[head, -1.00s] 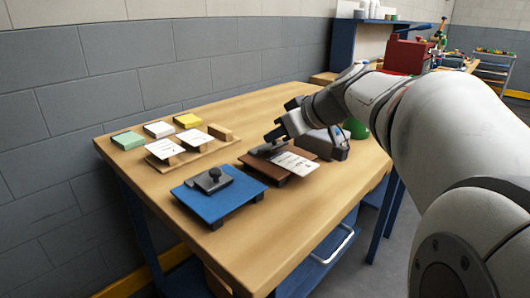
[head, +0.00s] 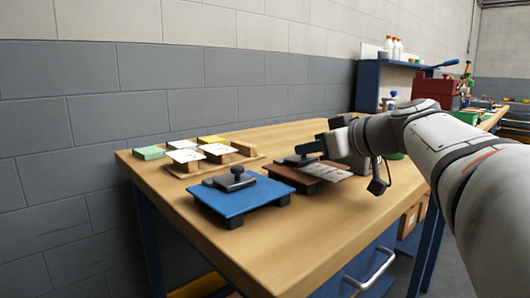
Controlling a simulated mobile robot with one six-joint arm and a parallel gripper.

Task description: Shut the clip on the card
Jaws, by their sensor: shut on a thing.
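A brown board (head: 303,184) on feet stands on the wooden table. A printed card (head: 327,170) lies on it, in shadow, towards the right end. A dark clip (head: 294,161) sits on the board at the card's left side. My gripper (head: 307,148) comes in from the right, low over the clip, with its jaws shut at the clip's top. The exact contact is small and partly hidden. I cannot tell whether the clip presses on the card.
A blue board (head: 242,201) with another dark knobbed clip (head: 231,180) stands in front. Behind it are a wooden rack (head: 250,162) with white cards, and green (head: 149,153), white and yellow blocks. The table's front right is clear.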

